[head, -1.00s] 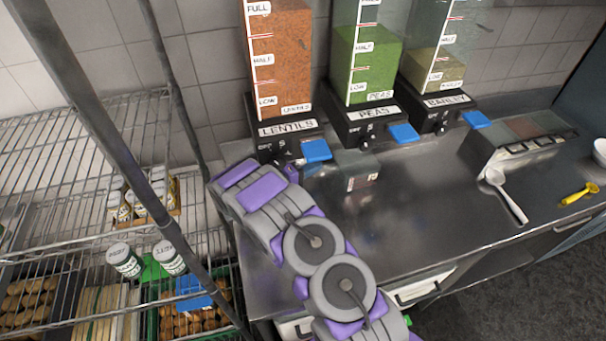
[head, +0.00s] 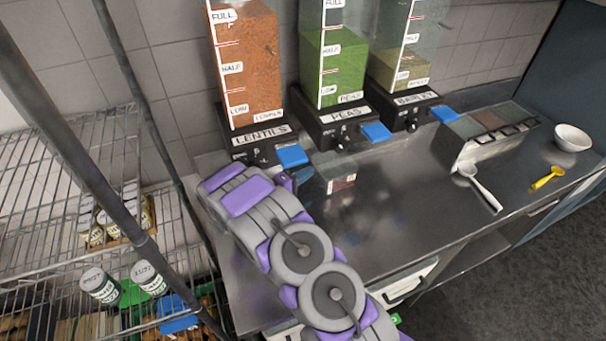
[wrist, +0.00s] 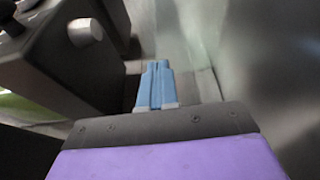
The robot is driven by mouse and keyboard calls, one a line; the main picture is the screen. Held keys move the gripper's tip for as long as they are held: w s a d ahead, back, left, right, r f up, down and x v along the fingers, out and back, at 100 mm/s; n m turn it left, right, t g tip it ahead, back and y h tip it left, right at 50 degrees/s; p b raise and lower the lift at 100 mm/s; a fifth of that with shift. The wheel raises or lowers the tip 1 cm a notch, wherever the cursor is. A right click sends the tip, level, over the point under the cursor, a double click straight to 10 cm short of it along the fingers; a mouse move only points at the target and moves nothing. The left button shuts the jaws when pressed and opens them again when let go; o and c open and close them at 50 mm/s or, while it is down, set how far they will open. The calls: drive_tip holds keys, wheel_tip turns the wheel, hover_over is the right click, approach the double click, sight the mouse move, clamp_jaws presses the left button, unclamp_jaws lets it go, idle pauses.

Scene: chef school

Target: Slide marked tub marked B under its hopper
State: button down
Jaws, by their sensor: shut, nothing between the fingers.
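A clear tub (head: 335,168) with a small pale and reddish label stands on the steel counter in front of the peas hopper (head: 335,118). The label is too small to read, so I cannot tell whether it says B. My gripper is mostly hidden behind my arm in the head view, just left of the tub. In the wrist view my gripper (wrist: 155,66) has its blue fingers together and empty. They point along a clear wall (wrist: 180,35), which seems to be the tub; I cannot tell whether they touch it. The barley hopper (head: 405,106) stands right of peas.
The lentils hopper (head: 255,143) stands at the left. The hoppers have blue levers in front. A container rack (head: 490,135), a spoon (head: 480,188), a yellow scoop (head: 547,178) and a white bowl (head: 572,138) are on the right. A wire shelf (head: 70,190) stands left. The middle counter is clear.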

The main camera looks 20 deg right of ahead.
drive_tip(key=shift+s+d+b, duration=0.15)
drive_tip(key=shift+d, duration=0.45)
drive_tip(key=shift+s+d+b, duration=0.15)
drive_tip(key=shift+d, duration=0.4)
drive_tip(key=shift+w+a, duration=0.15)
drive_tip(key=shift+a, duration=0.45)
drive_tip(key=a, duration=0.2)
drive_tip(key=w+a, duration=0.1)
drive_tip(key=a, duration=0.1)
drive_tip(key=shift+w+f, duration=0.1)
drive_tip(key=shift+w, duration=0.1)
drive_tip(key=p+v, duration=0.1)
drive_tip(key=v, duration=0.7)
drive_tip(key=shift+s+a, duration=0.2)
drive_tip(key=shift+a, duration=0.05)
drive_tip(key=shift+d, duration=0.1)
